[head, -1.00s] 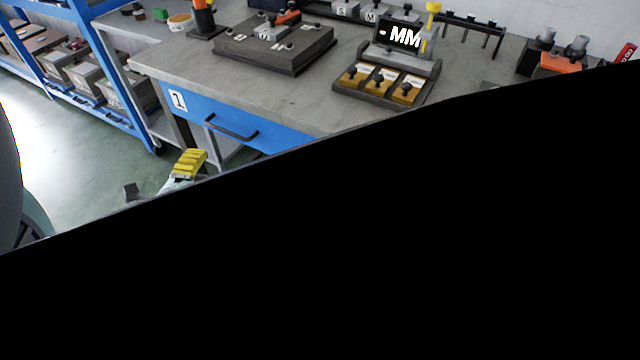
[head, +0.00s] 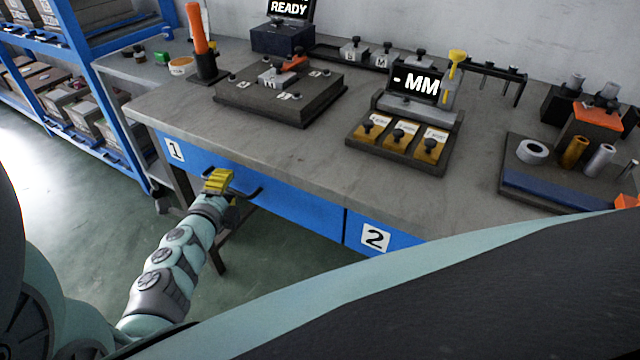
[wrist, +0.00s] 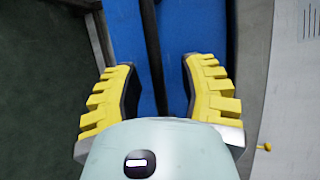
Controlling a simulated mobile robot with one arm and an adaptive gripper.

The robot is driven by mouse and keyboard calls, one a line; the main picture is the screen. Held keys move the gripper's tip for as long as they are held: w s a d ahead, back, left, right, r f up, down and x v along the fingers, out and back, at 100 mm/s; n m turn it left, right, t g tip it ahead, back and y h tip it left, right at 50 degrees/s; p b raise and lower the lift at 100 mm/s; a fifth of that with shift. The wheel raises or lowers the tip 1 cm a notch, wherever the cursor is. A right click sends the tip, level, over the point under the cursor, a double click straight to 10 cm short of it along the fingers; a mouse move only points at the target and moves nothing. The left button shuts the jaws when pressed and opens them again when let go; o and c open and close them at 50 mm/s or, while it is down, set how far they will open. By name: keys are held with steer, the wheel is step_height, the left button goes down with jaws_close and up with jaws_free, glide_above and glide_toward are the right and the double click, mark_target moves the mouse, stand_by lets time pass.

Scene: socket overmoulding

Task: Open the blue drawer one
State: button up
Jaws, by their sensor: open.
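The blue drawer one (head: 300,205) is under the workbench's left end, marked by a white "1" label (head: 175,150). Its front looks flush with the bench, so it appears closed. Its dark bar handle (head: 250,194) is partly hidden by my gripper (head: 218,180) in the head view. In the wrist view my gripper (wrist: 160,80) is open, with yellow ridged fingers on either side of the dark handle (wrist: 152,45). The handle runs between the fingers, nearer the left one, with a gap to each. The blue drawer front (wrist: 205,25) lies behind it.
The grey workbench (head: 200,135) carries a dark fixture plate (head: 300,107), a small display stand (head: 415,85) and a parts tray (head: 510,190). Blue drawer two (head: 350,232) is to the right. Blue shelving (head: 95,90) stands at left. The floor (head: 270,250) before drawer one looks clear.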

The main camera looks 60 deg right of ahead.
steer(key=shift+w+d+f, duration=0.1)
steer(key=shift+d+f, duration=0.05)
steer(key=shift+d, duration=0.35)
steer(key=shift+a, duration=0.1)
steer(key=shift+c, duration=0.2)
jaws_close()
